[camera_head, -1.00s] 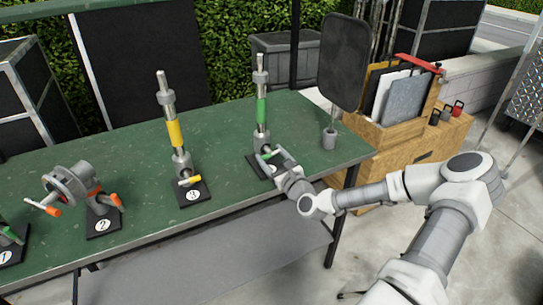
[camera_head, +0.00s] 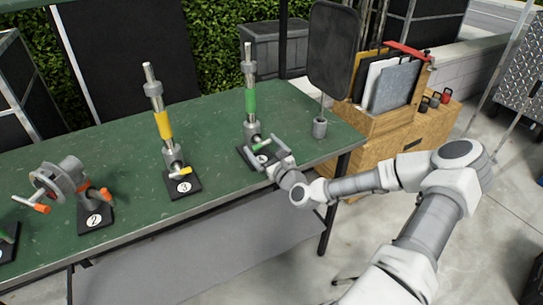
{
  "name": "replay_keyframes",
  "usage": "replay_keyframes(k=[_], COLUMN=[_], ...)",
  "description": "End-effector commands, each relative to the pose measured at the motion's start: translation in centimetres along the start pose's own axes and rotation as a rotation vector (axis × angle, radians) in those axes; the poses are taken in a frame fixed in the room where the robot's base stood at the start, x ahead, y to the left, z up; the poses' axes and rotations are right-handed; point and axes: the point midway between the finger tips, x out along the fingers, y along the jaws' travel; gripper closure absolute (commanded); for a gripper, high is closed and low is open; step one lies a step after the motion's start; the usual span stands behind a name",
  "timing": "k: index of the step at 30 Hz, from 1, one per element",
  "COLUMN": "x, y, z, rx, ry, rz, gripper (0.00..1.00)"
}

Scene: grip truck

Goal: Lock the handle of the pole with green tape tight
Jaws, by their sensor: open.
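The pole with green tape (camera_head: 250,98) stands upright on a black base (camera_head: 243,152) near the right end of the green table. Its green handle (camera_head: 262,145) sticks out low on the pole's right side. My gripper (camera_head: 266,150) is at the handle, coming from the front right. Its fingers are apart, with the handle's end at or between them. I cannot tell whether they touch it. The base's number is mostly hidden by my gripper.
The pole with yellow tape (camera_head: 163,125) stands to the left on base 3. An orange-handled clamp (camera_head: 70,180) is on base 2. A wooden crate (camera_head: 390,125) is beyond the table's right end.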

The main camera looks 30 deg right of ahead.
Motion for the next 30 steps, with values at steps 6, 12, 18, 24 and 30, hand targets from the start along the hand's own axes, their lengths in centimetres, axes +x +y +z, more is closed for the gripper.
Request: replay_keyframes(k=[6,12,18,24,30], x=[-3.3,-7.6,-11.7,-14.9,-16.7], y=[-0.1,-0.2,-0.1,-0.1,0.0], z=[-0.1,-0.1,0.0,0.0,0.0], rx=[0.004,0.003,0.002,0.001,0.001], ry=[0.002,0.003,0.001,0.001,0.000], rz=[-0.003,-0.004,-0.004,-0.005,-0.001], gripper=[0.00,0.00,0.00,0.00,0.00])
